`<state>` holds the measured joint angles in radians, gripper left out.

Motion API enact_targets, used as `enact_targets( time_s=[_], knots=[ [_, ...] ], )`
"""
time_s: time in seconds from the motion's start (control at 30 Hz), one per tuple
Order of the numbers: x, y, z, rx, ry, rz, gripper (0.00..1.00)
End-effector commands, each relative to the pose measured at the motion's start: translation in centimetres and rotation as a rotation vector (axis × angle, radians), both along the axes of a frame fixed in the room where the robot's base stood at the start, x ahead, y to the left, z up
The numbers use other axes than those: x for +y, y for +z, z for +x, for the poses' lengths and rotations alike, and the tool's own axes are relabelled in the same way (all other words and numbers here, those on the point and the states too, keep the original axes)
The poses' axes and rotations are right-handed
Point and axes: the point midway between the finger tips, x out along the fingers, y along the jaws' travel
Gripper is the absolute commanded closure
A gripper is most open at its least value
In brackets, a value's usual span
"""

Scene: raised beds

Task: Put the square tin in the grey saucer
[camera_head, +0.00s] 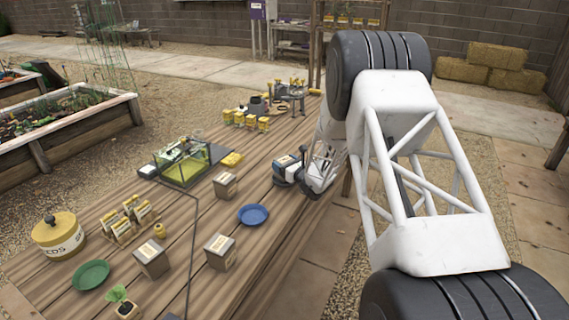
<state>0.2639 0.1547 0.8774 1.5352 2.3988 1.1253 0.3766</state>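Three square tins with grey-brown sides and pale labels stand on the wooden table: one behind the blue saucer (225,187), one in front of it (220,254), and one farther left (152,261). I cannot make out a grey saucer; the saucers I see are the blue one (253,215) and a green one (91,275), both empty. My gripper (291,178) is by the table's right edge, to the right of the tins and apart from them. Its fingers are small and dark, and whether they hold anything is unclear. My arm hides part of the table's right side.
A yellow seed canister (58,238), a rack of seed packets (126,222) and a potted seedling (122,303) stand at left. A glass-sided box (182,165) is farther back, with yellow packets (246,120) beyond. Bare planks lie around the blue saucer.

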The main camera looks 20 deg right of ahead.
Motion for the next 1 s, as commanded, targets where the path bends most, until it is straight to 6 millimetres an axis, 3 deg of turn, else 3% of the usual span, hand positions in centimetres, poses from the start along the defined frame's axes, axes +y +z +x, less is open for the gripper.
enact_targets(
  time_s=[0.03, 0.1, 0.6, 1.0],
  knots=[
    [0.0, 0.1, 0.0, -0.001, 0.0, 0.0, 0.15],
    [0.0, 0.1, 0.0, 0.0, 0.0, 0.0, 0.04],
    [0.0, 0.9, 0.0, -0.002, 0.0, 0.0, 0.04],
    [-2.1, 0.8, -4.8, 0.0, -0.001, -0.001, 0.04]
  ],
)
